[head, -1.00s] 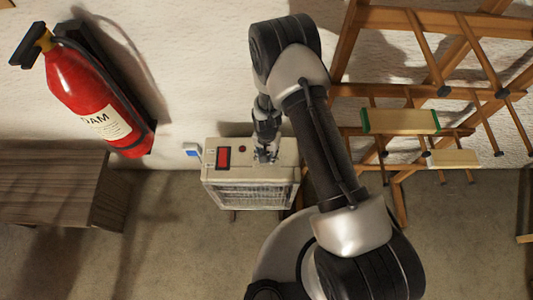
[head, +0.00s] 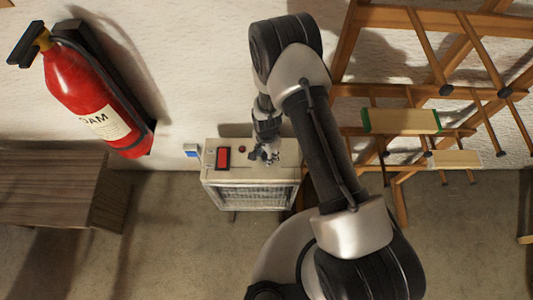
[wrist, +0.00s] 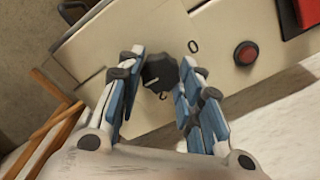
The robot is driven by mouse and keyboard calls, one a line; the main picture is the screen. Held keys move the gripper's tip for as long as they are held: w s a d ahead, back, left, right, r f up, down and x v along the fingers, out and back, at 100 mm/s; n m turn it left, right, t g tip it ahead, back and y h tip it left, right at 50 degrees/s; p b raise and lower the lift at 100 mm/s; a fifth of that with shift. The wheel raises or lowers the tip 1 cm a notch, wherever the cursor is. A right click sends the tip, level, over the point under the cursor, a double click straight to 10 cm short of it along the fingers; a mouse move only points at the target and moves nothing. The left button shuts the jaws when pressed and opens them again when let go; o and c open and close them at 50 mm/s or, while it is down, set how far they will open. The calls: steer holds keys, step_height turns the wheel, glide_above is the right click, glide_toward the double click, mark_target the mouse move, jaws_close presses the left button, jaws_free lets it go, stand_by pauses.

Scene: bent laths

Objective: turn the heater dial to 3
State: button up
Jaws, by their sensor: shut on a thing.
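The heater (head: 250,195) is a pale box with a front grille, standing on the floor by the wall. Its dark dial (wrist: 160,70) is on the top panel, between my blue-padded fingers in the wrist view. A printed 0 (wrist: 193,46) shows just beside the dial; other marks are partly hidden by the fingers, and I cannot read a 3. My gripper (wrist: 163,66) is shut on the dial from above. In the head view my gripper (head: 265,155) is over the right part of the heater top and hides the dial.
A red button (wrist: 246,53) and a red switch (head: 223,158) are on the same panel. A fire extinguisher (head: 95,105) hangs at left above a wooden bench (head: 60,180). Wooden racks (head: 400,90) with laths stand at right. The floor in front is clear.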

steer(key=o, duration=1.1)
steer(key=shift+r, duration=0.1)
step_height(320, 180, up, 12)
steer(key=shift+f, duration=0.1)
stand_by(0.4)
